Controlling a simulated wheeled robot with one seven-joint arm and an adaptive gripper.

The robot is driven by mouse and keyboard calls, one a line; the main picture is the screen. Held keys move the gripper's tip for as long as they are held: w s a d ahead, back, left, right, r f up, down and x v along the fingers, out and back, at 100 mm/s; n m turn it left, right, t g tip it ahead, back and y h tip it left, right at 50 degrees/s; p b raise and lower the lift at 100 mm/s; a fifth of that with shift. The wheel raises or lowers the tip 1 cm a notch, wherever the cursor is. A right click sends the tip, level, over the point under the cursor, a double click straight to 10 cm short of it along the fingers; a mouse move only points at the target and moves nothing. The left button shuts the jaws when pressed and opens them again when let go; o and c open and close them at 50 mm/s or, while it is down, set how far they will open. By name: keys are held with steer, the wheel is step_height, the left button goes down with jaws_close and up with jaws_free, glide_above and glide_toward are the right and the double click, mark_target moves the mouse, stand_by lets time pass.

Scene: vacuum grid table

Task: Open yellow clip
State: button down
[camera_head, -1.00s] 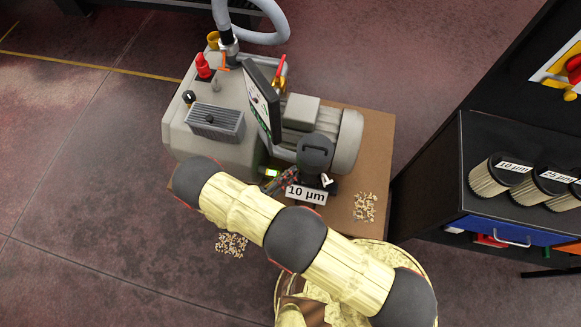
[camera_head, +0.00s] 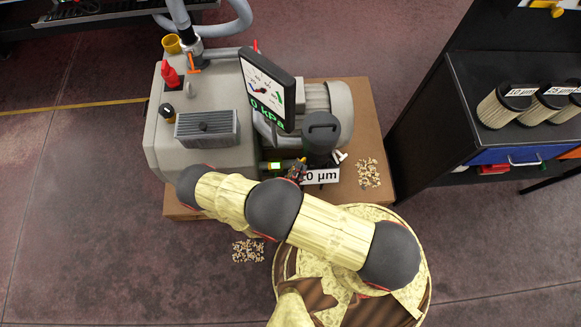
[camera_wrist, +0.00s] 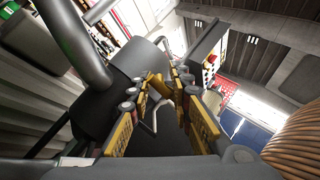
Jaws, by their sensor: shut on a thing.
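The yellow clip (camera_wrist: 158,84) shows in the wrist view between my fingertips, against the side of the dark canister (camera_wrist: 125,65). My gripper (camera_wrist: 158,90) is shut on it, with a yellow-padded finger on either side. A thin pale wire loop (camera_wrist: 154,122) lies just below the clip. In the head view my gripper (camera_head: 293,171) is low at the left front of the dark canister (camera_head: 321,136), partly behind my arm. I cannot make out the clip in that view.
The grey vacuum pump (camera_head: 205,140) with a gauge panel (camera_head: 266,88) stands on a brown base (camera_head: 362,120). A "10 µm" label (camera_head: 322,176) is beside my gripper. Loose pellets (camera_head: 369,173) lie nearby. A dark cabinet (camera_head: 450,110) with ribbed filters (camera_head: 500,105) stands right.

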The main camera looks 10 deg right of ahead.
steer(key=shift+a, duration=0.1)
steer(key=c, duration=1.8)
jaws_free()
steer(key=shift+c, duration=0.2)
steer(key=v, duration=1.2)
steer(key=shift+o, duration=0.2)
